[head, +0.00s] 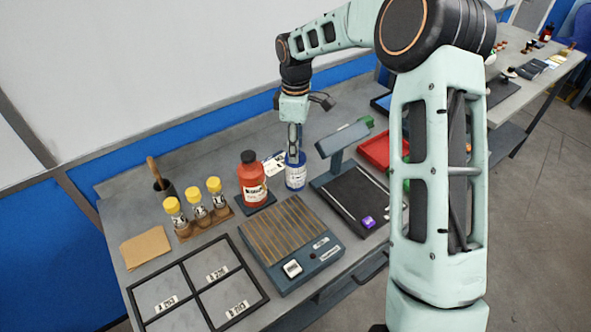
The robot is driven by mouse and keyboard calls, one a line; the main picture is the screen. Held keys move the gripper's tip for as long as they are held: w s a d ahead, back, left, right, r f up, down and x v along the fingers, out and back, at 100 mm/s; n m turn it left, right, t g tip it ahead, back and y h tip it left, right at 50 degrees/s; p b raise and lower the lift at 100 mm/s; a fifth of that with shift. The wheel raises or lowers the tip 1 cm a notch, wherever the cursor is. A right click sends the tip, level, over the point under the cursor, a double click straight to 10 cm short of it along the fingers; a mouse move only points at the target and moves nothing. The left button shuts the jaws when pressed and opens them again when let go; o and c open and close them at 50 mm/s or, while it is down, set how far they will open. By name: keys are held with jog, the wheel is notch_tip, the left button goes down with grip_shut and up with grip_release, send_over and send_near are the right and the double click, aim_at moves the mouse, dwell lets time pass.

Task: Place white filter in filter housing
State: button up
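I cannot pick out a white filter or a filter housing with certainty in the head view. My gripper (295,152) points down at the back of the bench, at the top of a blue container with a white label (296,178). Its fingertips are too small and dark to tell whether they are open or shut, or whether they touch the container. A white card (275,163) lies just left of the container, partly hidden by it and by the red bottle (252,182).
A slatted device (283,240) stands at front centre. Left are yellow-capped vials (197,208), a brown pad (145,248) and a black-framed grid (200,290). Right are a black plate with a raised display (352,200), a purple item (368,222) and a red tray (375,150).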

jog(key=shift+f, duration=0.45)
jog(key=shift+c, duration=0.2)
grip_shut()
